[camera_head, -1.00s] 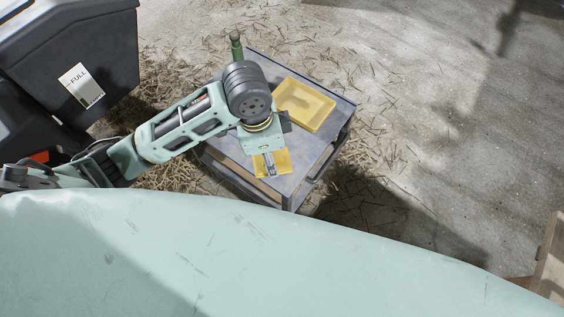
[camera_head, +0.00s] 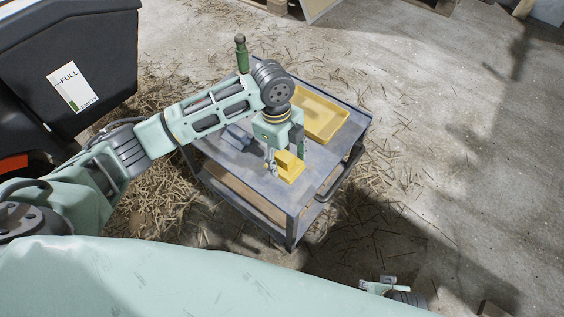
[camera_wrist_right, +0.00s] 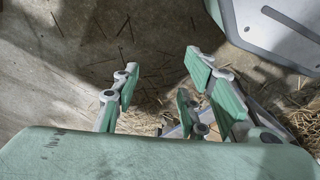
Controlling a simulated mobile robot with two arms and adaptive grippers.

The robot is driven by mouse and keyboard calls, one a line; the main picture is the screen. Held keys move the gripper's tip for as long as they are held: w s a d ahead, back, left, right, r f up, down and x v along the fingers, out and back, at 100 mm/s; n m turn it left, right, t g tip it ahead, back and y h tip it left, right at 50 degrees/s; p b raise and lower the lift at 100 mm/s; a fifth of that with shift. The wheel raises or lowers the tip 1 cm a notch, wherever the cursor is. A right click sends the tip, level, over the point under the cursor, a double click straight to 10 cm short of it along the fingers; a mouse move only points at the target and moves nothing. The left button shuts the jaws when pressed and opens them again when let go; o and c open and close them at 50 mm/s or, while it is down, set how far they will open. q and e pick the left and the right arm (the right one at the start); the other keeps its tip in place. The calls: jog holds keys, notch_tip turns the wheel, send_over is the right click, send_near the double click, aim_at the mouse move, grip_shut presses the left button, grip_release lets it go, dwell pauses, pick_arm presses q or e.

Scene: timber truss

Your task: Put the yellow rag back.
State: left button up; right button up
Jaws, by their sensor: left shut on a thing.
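The yellow rag (camera_head: 290,168) is in the jaws of my left gripper (camera_head: 279,160), over the front part of the grey cart's top (camera_head: 263,180). It looks bunched up; I cannot tell whether its underside touches the cart. A yellow tray (camera_head: 335,123) lies on the cart behind the gripper, partly hidden by my left arm. My right gripper (camera_wrist_right: 160,98) has its fingers wide apart with nothing between them. In the head view, part of it shows at the bottom edge (camera_head: 383,287), far from the rag.
A blue-grey item (camera_head: 236,137) lies on the cart left of my gripper. A dark bin (camera_head: 60,60) stands at the left. The straw-strewn floor right of the cart is open.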

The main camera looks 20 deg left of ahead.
pick_arm(q)
jog(key=w+f, duration=0.1)
jog(key=w+a+f, duration=0.1)
jog(key=w, duration=0.1)
jog(key=shift+w+a+b, duration=0.1)
jog(key=shift+a+b, duration=0.05)
jog(key=shift+b, duration=0.2)
notch_tip(320, 180, down, 4)
jog(key=shift+r+b, duration=0.15)
jog(key=shift+b, duration=0.35)
jog(key=shift+f, duration=0.2)
pick_arm(e)
notch_tip(320, 180, up, 7)
jog(key=w, duration=0.1)
jog(key=shift+w+r, duration=0.2)
pick_arm(q)
jog(key=o, duration=1.1)
jog(key=shift+f, duration=0.1)
